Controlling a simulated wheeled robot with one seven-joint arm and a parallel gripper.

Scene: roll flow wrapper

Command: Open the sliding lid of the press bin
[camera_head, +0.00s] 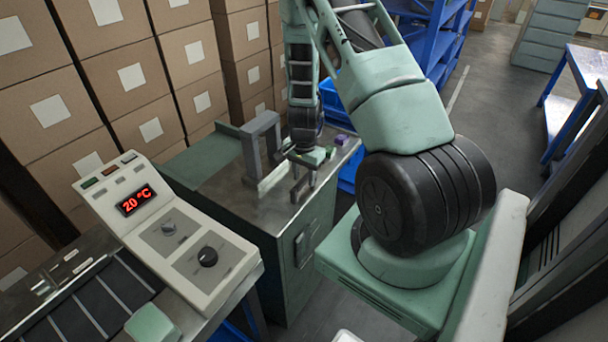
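A green cabinet with a bare metal top (222,185) stands in the middle of the head view. I take it for the press bin. A grey arch-shaped frame (262,135) stands upright on its top, with a pale strip at its foot. I cannot tell for sure which part is the sliding lid. My gripper (303,187) points down over the right part of the metal top, to the right of the arch and apart from it. Its two fingers are spread, with nothing seen between them. Whether the fingertips touch the top is too small to tell.
A control panel (172,229) reading 20 °C stands at front left beside a conveyor (95,305). Stacked cartons (190,55) line the back left. A small purple block (342,140) lies near the cabinet's far right corner.

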